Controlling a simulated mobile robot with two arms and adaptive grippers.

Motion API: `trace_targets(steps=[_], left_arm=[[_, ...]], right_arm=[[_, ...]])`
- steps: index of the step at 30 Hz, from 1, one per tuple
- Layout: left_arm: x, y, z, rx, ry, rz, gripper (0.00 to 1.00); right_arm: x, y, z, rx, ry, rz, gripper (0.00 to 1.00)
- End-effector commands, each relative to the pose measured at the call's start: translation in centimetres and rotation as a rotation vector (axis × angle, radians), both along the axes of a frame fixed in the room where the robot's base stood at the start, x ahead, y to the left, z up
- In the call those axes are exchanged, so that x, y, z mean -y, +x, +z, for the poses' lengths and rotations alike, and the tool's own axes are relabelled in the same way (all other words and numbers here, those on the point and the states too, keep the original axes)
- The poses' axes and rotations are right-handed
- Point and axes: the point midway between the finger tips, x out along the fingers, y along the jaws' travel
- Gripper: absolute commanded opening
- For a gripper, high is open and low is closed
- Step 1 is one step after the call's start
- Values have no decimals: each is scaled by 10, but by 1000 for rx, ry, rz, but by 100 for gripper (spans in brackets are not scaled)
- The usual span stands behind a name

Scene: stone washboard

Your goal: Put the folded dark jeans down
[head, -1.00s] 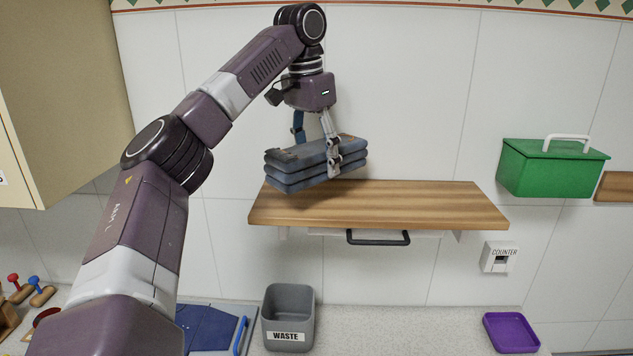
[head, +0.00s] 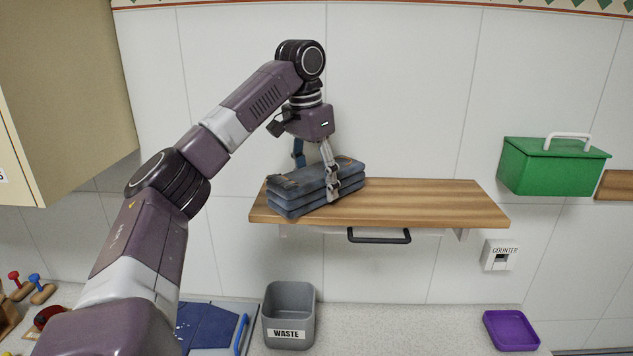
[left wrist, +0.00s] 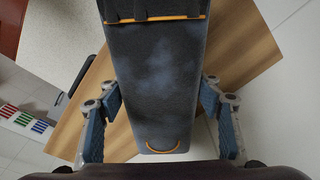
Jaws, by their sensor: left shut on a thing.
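The folded dark jeans (head: 300,188) are a thick blue-grey stack of layers at the left end of the wooden wall shelf (head: 430,203). Their underside appears to touch the shelf top, and they lie at an angle to its front edge. My left gripper (head: 317,177) comes down from above and is shut on the jeans, one finger on the near side. The far finger is partly hidden behind the stack. In the left wrist view the jeans (left wrist: 160,80), with orange stitching, lie between the two fingers (left wrist: 158,112). My right gripper is not in view.
The right part of the shelf is bare, with a dark handle (head: 379,236) below its front. A green box (head: 553,167) hangs on the wall to the right. Below are a grey waste bin (head: 289,312), a purple tray (head: 511,330) and a blue item (head: 207,326) on the counter.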

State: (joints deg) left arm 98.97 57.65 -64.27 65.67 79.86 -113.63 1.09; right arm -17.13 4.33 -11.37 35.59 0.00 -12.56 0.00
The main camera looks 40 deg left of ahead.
Motion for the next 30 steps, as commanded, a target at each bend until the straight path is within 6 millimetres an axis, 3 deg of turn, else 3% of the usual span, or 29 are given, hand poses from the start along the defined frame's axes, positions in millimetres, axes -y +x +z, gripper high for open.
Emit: trace_targets(steps=[3, 4, 9, 20, 30], left_arm=[[1, 0, -2, 2, 0, -1, 16], [0, 0, -3, -1, 0, -1, 61], [0, 0, -2, 0, 0, -1, 77], [0, 0, 3, 2, 0, 0, 77], [-1, -6, 45, 3, 1, 0, 77]], right_arm=[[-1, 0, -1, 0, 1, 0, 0], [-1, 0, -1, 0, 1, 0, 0], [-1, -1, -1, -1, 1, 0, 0], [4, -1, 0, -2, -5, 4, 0], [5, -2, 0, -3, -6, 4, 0]])
